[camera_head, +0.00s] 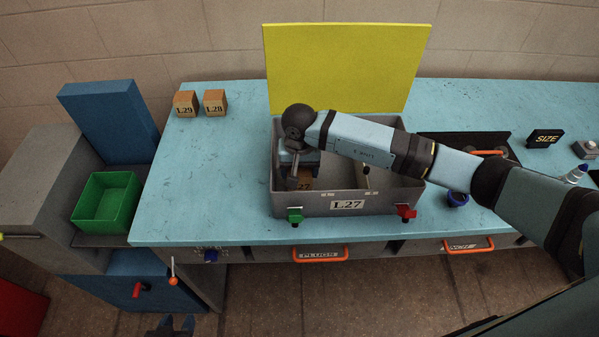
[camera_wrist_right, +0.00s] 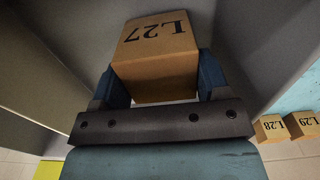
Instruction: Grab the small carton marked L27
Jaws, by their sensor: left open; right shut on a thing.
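The small carton marked L27 is brown cardboard and sits inside the grey case labelled L27 (camera_head: 318,205). In the head view only part of the carton (camera_head: 305,184) shows below my right gripper (camera_head: 298,172). In the right wrist view the carton (camera_wrist_right: 155,62) fills the space between the two blue fingers of my right gripper (camera_wrist_right: 155,85), which is shut on it. Its L27 label faces the camera. I cannot tell whether the carton touches the case floor. My left gripper (camera_head: 170,326) is open at the bottom edge of the head view, in front of the bench.
The case's yellow lid (camera_head: 345,65) stands open behind it. Cartons L29 (camera_head: 186,104) and L28 (camera_head: 215,102) stand at the bench's back left. A green bin (camera_head: 106,203) is left of the bench. A dark tray (camera_head: 465,146) lies right of the case. The bench's left part is clear.

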